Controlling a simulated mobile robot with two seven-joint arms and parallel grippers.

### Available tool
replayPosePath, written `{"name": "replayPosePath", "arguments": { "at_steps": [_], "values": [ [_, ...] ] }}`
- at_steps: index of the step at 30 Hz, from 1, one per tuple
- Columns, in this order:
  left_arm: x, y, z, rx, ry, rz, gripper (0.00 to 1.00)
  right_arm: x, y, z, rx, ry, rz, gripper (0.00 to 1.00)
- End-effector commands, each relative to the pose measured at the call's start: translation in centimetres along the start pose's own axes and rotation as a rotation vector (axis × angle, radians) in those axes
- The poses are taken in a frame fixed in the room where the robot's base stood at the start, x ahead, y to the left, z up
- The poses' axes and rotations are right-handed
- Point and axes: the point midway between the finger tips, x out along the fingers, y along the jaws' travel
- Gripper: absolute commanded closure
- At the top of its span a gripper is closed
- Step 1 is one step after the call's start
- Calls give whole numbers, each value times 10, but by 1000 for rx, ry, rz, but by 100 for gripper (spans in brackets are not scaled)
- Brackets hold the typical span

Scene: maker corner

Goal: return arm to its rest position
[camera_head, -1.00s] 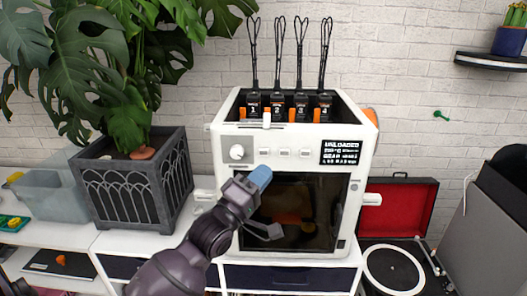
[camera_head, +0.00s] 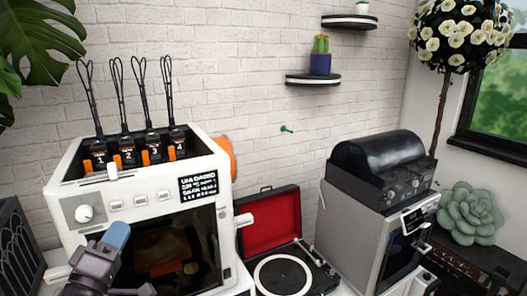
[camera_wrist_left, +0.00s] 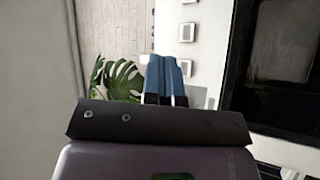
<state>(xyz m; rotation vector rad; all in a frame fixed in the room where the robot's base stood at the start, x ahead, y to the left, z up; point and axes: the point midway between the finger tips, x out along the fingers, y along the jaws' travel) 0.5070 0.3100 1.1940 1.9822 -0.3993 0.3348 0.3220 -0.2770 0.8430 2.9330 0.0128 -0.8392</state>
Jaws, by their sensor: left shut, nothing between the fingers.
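My left gripper (camera_head: 116,236) is at the lower left of the head view, in front of the white printer-like machine (camera_head: 68,212). Its blue fingertips point up, near the machine's knob and the left part of its dark window. In the left wrist view the blue fingers (camera_wrist_left: 165,78) lie side by side, shut, with nothing held. The machine's front with its pale buttons (camera_wrist_left: 186,32) is close behind them. Whether the fingers touch the machine cannot be told. My right gripper is not in view.
A record player with an open red lid (camera_head: 270,226) stands right of the machine. Further right is a grey appliance with a black domed top (camera_head: 380,155). Wall shelves (camera_head: 313,80) hold small pots. A dark planter (camera_head: 15,250) stands at the left.

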Motion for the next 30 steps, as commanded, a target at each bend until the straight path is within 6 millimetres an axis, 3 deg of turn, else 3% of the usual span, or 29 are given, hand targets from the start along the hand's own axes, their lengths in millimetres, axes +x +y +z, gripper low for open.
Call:
{"name": "replayPosePath", "arguments": {
  "at_steps": [8,14,18,22,27,30],
  "values": [
    [-5,-35,17,521,-75,-122,100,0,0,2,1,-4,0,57],
    [-45,-90,52,878,-235,-267,100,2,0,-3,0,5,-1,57],
    [-103,-138,87,1092,-428,-381,100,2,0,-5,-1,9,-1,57],
    [-169,-171,120,1183,-608,-467,100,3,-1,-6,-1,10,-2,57],
    [-248,-191,155,1135,-750,-568,100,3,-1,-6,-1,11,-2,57],
    [-279,-193,164,1100,-787,-607,100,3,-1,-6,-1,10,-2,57]
  ]
}}
